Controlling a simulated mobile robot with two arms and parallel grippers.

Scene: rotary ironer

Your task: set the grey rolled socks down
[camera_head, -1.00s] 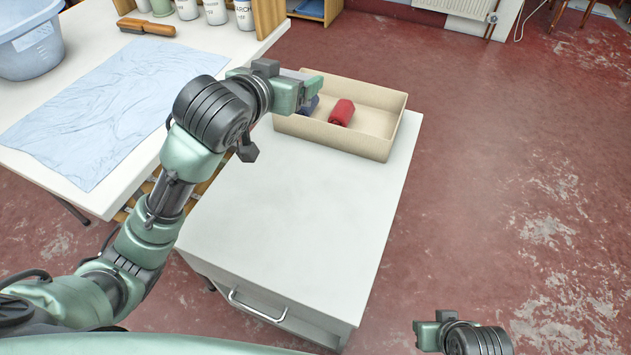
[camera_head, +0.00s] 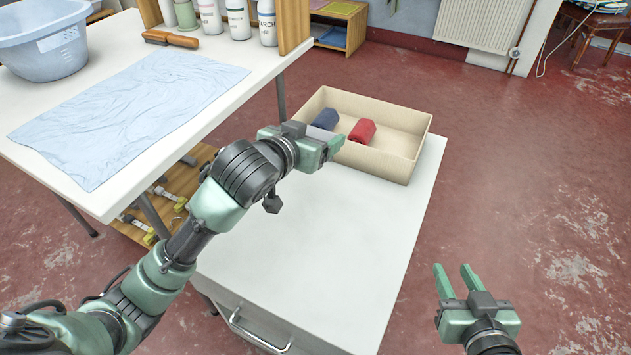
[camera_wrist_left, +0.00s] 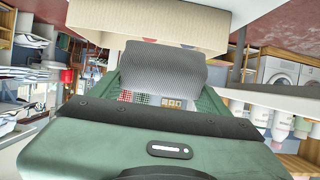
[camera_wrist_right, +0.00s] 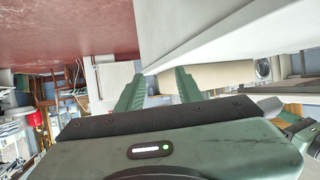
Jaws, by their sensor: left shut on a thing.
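The grey rolled socks (camera_wrist_left: 163,70) show as a ribbed grey roll between the fingers of my left gripper in the left wrist view. A dark blue roll (camera_head: 326,119) and a red roll (camera_head: 362,131) lie in the beige box (camera_head: 400,166). The box also shows just beyond the socks in the left wrist view (camera_wrist_left: 140,22). My right gripper (camera_head: 457,282) is open and empty, right of the white cabinet.
The white cabinet top (camera_head: 330,240) is bare in front of the box. A table with a pale blue cloth (camera_head: 125,115), a brush (camera_head: 170,39), a basin (camera_head: 45,40) and several bottles stands at the left. The right of the box's inside is empty.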

